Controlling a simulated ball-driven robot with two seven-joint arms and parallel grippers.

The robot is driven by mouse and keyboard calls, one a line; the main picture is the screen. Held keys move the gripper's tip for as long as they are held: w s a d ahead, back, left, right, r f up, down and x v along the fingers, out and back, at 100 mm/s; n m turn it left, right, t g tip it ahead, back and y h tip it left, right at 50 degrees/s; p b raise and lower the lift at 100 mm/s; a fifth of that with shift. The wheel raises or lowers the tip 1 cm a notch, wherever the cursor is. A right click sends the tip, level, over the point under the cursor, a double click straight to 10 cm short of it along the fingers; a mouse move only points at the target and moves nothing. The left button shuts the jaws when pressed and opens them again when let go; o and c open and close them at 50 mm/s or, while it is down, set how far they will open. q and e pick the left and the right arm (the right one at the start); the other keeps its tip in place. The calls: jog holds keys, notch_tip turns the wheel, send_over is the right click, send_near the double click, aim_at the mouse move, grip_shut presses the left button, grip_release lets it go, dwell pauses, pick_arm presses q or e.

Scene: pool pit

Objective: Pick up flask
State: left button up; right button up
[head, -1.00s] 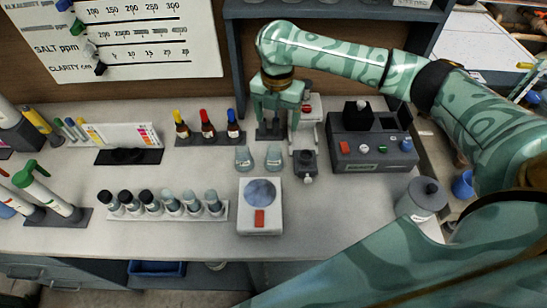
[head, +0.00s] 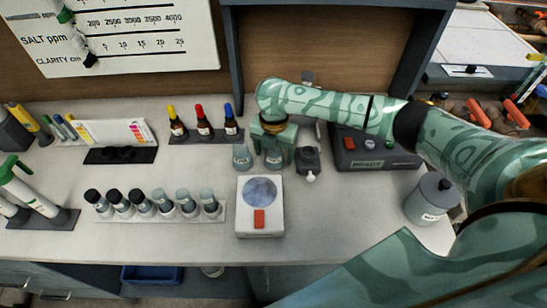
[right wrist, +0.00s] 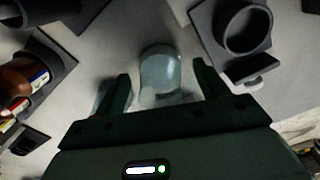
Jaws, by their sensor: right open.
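Two small clear bluish flasks stand upright on the bench behind the white scale: a left flask (head: 242,159) and a right flask (head: 274,160). My right gripper (head: 273,148) is open, pointing down over the right flask. In the right wrist view, the right flask (right wrist: 160,76) stands between and slightly beyond the open fingers (right wrist: 163,90), with gaps on both sides. The other flask (right wrist: 101,95) is partly hidden beside the left finger there. My left gripper is not in view.
A white scale (head: 260,222) stands in front of the flasks. A dark holder (head: 308,161) is close on the right, and a rack of dropper bottles (head: 206,134) is behind left. A row of vials (head: 160,212) stands front left. A lidded grey pot (head: 431,199) is at the right.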

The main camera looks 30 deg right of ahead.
jog(key=shift+r, duration=0.1)
jog(key=shift+c, duration=0.5)
jog(key=c, duration=1)
jog(key=shift+r, duration=0.15)
jog(key=shift+r, duration=0.35)
notch_tip(320, 180, up, 3)
jog(key=shift+f+p, duration=0.15)
jog(key=shift+p, duration=0.7)
jog(key=s+a+r+p, duration=0.1)
jog(key=s+r+p, duration=0.1)
jog(key=s+r, duration=0.1)
jog(key=s+a+r+p, duration=0.1)
jog(key=s+r+p, duration=0.1)
jog(key=s, duration=0.4)
jog(key=s+a+r+p, duration=0.1)
jog(key=s+r, duration=0.3)
jog(key=shift+s+a+r+p, duration=0.15)
jog(key=shift+s+r+p, duration=0.05)
jog(key=shift+s+p, duration=0.2)
